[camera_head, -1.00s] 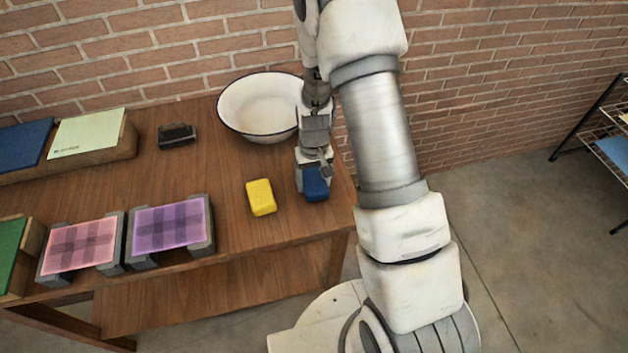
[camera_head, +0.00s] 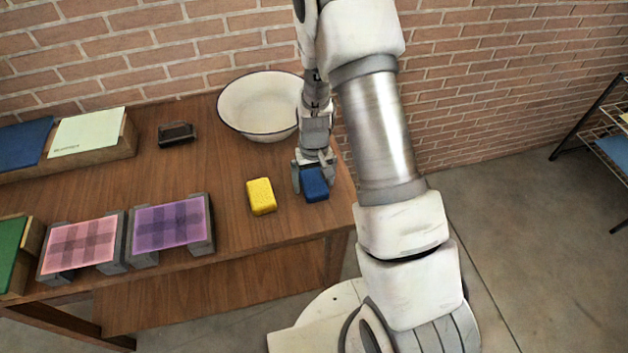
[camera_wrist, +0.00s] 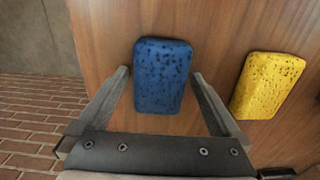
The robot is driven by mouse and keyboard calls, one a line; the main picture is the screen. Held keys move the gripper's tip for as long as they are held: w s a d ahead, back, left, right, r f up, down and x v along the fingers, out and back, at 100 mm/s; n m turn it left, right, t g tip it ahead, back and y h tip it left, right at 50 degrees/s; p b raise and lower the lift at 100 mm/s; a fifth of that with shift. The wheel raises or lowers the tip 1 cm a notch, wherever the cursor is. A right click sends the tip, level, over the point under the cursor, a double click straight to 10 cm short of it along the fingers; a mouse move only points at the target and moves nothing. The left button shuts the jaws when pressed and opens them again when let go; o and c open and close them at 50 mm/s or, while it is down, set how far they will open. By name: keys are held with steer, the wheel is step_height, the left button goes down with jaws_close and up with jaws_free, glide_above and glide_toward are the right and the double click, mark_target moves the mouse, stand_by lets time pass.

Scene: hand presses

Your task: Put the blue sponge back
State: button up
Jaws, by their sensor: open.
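The blue sponge (camera_head: 315,185) lies on the wooden table near its right front corner. It also shows in the wrist view (camera_wrist: 161,76), upright in the picture between the two fingers. My gripper (camera_head: 312,180) is open, with one finger on each side of the blue sponge and a gap visible on both sides. The wrist view shows its fingertips (camera_wrist: 160,76) apart and not pressing the sponge. Whether the sponge still touches the tabletop all over is partly hidden by my gripper in the head view.
A yellow sponge (camera_head: 261,196) lies just left of the blue one. A white basin (camera_head: 245,105) stands behind. Purple (camera_head: 168,226) and pink (camera_head: 80,243) sheets rest on grey blocks at the left front. A dark block (camera_head: 177,134) sits further back. A wire rack stands at far right.

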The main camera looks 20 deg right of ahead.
step_height(320, 180, up, 12)
step_height(320, 180, up, 15)
steer(key=t, duration=0.2)
glide_above(314, 182)
steer(key=s, duration=0.6)
steer(key=s+r+t, duration=0.1)
steer(key=s+r, duration=0.3)
steer(key=s, duration=0.3)
steer(key=s+r+t, duration=0.2)
steer(key=s+r, duration=0.2)
steer(key=s, duration=0.3)
steer(key=shift+t+b, duration=0.3)
steer(key=shift+s+r, duration=0.1)
